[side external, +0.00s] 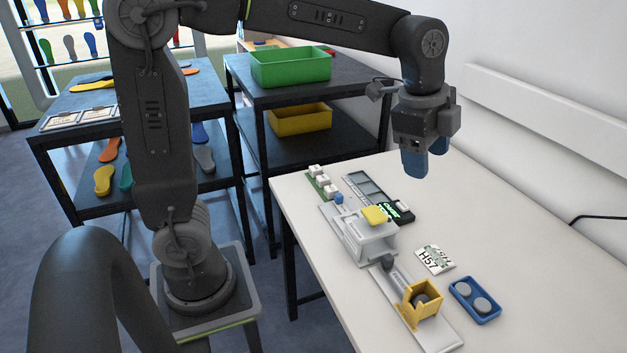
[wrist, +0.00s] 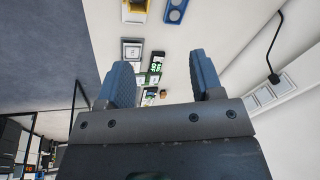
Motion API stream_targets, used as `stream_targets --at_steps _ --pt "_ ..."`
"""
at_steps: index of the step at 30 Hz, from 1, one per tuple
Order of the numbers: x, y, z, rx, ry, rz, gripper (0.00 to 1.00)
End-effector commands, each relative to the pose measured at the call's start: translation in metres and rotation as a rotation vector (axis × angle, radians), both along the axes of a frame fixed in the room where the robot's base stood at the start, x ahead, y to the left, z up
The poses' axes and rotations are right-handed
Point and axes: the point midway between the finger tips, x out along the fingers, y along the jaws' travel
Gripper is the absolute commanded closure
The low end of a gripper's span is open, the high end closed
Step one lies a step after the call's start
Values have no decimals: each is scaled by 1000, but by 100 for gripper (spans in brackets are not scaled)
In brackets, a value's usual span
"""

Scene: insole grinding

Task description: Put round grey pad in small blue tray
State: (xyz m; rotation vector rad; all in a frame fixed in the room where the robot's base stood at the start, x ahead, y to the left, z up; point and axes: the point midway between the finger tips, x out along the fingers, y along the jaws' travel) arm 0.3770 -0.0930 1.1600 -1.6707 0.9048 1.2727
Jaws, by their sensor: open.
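The small blue tray (side external: 464,305) lies on the white table at the front right, with two round grey pads (side external: 482,305) in it. Another round, darker grey pad (side external: 421,299) sits in the yellow holder (side external: 408,308) left of the tray. In the wrist view the blue tray (wrist: 181,9) is at the top edge, partly cut off. My gripper (side external: 414,165) hangs above the table's back part, well above the surface and away from tray and holder. Its blue fingers (wrist: 163,72) are apart in the wrist view, with nothing between them.
A grey machine with a yellow top (side external: 375,214) stands behind the holder. A printed white card (side external: 434,260) lies behind the tray. A dark grey tray (side external: 366,187) and a green board with white blocks (side external: 321,182) are further back.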

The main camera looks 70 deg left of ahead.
Motion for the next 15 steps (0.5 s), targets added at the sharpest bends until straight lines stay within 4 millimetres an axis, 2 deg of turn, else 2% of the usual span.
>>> stream_targets --at_steps 1,4,9,12,15 --pt "-23 8 6 -26 -28 118 40" --pt "-63 19 7 -87 -70 359 40" --pt "-123 35 -7 -209 -140 737 40" --pt "-148 40 -19 -276 -169 909 40" --pt "-164 43 -30 -325 -188 1025 40"
